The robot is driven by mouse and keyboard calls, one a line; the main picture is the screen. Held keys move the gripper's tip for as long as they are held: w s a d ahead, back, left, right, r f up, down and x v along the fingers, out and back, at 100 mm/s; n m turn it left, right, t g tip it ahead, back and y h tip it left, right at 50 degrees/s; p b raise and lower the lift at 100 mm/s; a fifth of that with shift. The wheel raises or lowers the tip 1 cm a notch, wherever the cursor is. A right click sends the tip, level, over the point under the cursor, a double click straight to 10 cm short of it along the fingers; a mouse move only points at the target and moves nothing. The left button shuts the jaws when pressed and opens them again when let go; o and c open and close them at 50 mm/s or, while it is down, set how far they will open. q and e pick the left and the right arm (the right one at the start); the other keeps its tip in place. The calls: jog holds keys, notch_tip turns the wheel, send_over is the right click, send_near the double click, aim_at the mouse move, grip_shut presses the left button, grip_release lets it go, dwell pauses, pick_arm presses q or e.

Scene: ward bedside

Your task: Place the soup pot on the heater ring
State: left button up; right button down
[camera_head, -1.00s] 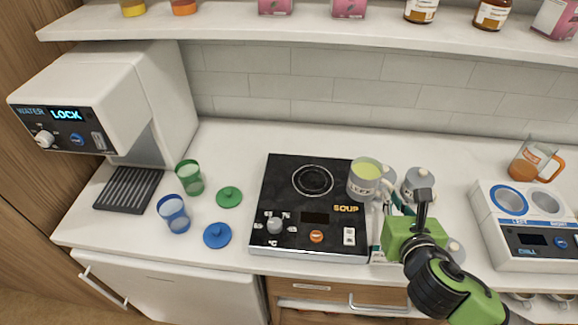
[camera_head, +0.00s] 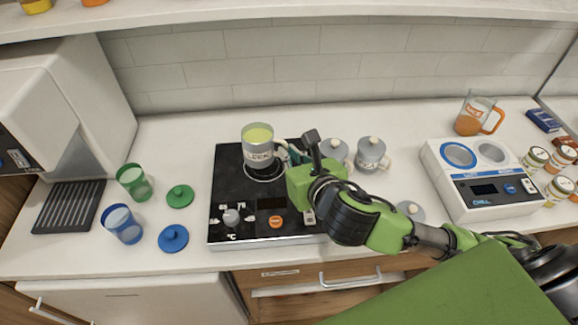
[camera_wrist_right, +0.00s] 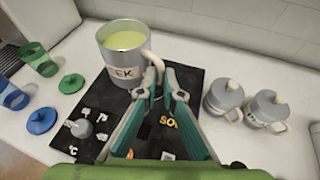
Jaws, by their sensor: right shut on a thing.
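The soup pot (camera_head: 258,155) is a grey mug-like pot with a "LEEK" label, pale green soup and a side handle. It is upright over the heater ring (camera_head: 264,179) of the black hot plate (camera_head: 228,190). I cannot tell whether its base touches the ring, which it mostly hides. In the right wrist view the pot (camera_wrist_right: 122,62) is ahead of my right gripper (camera_wrist_right: 160,82), whose teal fingers are shut on its handle. In the head view this gripper (camera_head: 290,155) reaches in from the right. My left gripper is not in view.
Two lidded grey pots (camera_head: 372,155) stand right of the hot plate. A white chiller unit (camera_head: 470,205) and an orange jug (camera_head: 472,118) are further right. Green (camera_head: 134,182) and blue (camera_head: 124,226) cups with loose lids are at left. A shelf (camera_head: 200,15) runs above.

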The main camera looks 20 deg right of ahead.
jog(key=w+f, duration=0.1)
jog(key=f, duration=0.1)
jog(key=w+d+f, duration=0.1)
jog(key=w+f, duration=0.1)
jog(key=w+d+f, duration=0.1)
jog(key=w, duration=0.1)
jog(key=shift+w+d+f, duration=0.2)
jog(key=shift+f, duration=0.2)
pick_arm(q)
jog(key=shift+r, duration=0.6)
pick_arm(e)
jog(key=shift+w+f, duration=0.1)
jog(key=shift+f, duration=1.6)
jog(key=shift+f, duration=0.15)
jog(key=c, duration=2.2)
grip_release()
pick_arm(q)
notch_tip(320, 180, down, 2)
jog(key=shift+b, duration=0.7)
pick_arm(e)
jog(key=v, duration=1.2)
